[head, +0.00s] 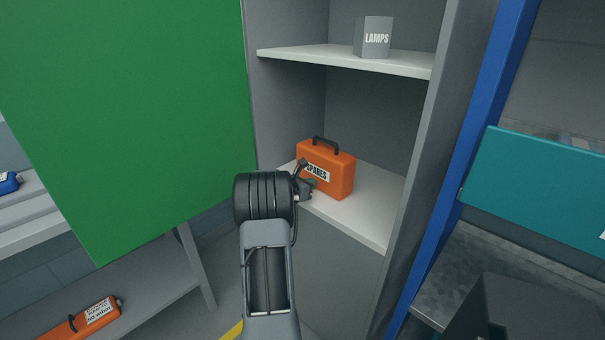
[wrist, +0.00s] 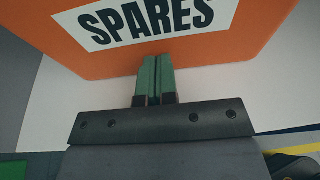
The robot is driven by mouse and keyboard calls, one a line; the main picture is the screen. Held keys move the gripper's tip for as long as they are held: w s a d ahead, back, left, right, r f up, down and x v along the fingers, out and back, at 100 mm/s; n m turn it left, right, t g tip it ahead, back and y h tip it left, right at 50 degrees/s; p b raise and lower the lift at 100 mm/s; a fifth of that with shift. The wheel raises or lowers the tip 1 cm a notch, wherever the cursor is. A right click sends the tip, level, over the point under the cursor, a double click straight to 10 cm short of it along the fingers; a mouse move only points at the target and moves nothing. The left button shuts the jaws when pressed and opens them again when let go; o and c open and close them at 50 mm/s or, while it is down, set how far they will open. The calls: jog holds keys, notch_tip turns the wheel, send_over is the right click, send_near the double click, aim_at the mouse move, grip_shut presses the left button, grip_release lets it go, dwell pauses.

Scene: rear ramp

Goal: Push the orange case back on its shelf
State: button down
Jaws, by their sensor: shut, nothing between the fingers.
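The orange case (head: 341,178), with a black handle and a white SPARES label, stands upright on the lower shelf (head: 364,216) of a grey cabinet. It stands close to the left wall of the compartment, with bare shelf to its right. My gripper (head: 308,177) is in front of the case's label face, and my arm hides part of the shelf's front edge. In the wrist view the case (wrist: 250,22) fills the top. My gripper's green fingertips (wrist: 155,62) are shut together with nothing between them, at the lower edge of the case. I cannot tell whether they touch it.
A grey LAMPS box (head: 374,38) stands on the upper shelf (head: 345,60). A large green panel (head: 130,110) is left of the cabinet. A blue post (head: 452,170) and a teal panel (head: 540,190) are to the right. Another orange object (head: 75,325) lies low at the left.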

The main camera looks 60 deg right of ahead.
jog(key=shift+s+d, duration=0.2)
jog(key=shift+d, duration=0.3)
jog(key=shift+s+d, duration=0.2)
jog(key=shift+d, duration=0.25)
jog(key=w+a+b, duration=0.1)
jog(key=w+a, duration=0.3)
jog(key=a, duration=0.7)
jog(key=shift+w, duration=0.2)
jog(key=shift+a, duration=0.1)
dwell(0.6)
